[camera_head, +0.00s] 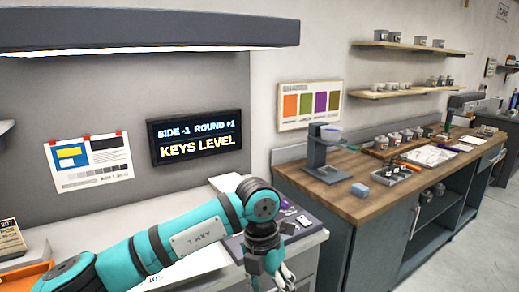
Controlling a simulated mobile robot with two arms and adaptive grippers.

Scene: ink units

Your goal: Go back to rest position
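My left arm, teal and dark grey with an "ARM L" label, reaches in from the lower left. Its gripper (284,280) points down at the bottom edge of the head view, over or beside the front right end of the white-topped bench (306,241). The fingertips are small and partly cut off by the frame, so I cannot tell whether it is open or holds anything. My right arm and gripper are not in view.
A dark mat (303,228) with small items lies just behind my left gripper. A wooden counter (345,203) with a grey stand (322,150), a blue block (361,190) and jars stands to the right. A lit sign (198,138) reads "KEYS LEVEL". An orange tray (25,277) is lower left.

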